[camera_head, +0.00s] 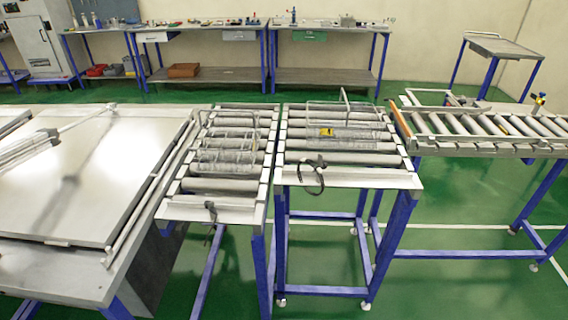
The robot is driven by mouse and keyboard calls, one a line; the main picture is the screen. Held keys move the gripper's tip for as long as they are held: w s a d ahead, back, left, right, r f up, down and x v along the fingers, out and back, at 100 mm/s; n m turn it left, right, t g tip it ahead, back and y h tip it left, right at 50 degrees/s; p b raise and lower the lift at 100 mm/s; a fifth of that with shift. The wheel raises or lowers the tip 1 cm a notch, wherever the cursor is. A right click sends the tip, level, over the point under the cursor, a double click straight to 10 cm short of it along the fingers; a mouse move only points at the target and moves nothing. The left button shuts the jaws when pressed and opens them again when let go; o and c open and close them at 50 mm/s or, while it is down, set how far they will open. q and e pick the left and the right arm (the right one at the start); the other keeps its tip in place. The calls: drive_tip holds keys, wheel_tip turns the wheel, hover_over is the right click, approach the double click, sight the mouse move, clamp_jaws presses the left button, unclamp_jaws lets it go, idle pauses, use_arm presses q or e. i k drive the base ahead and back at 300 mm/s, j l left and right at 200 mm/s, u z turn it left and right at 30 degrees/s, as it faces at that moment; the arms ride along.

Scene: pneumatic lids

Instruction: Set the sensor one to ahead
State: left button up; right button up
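I cannot tell for certain which part is sensor one. A small black part with a looped cable (314,174) sits at the front edge of the middle roller table (350,180). A similar dark part (211,210) sits at the front of the roller table to its left (185,208). A small yellow piece (327,131) shows among the middle table's rollers and wire frames. A small yellow and blue part (538,101) stands at the back of the right roller conveyor. The settings of these parts are too small to read. Neither of my grippers is in view.
A large flat metal table (75,195) fills the left front. A long workbench (330,78) with tools on it stands along the back wall. A small blue-legged stand (505,47) is at the back right. Green floor (450,210) is open at the right front.

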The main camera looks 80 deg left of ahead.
sight(321, 165)
drive_tip(key=u, duration=2.4)
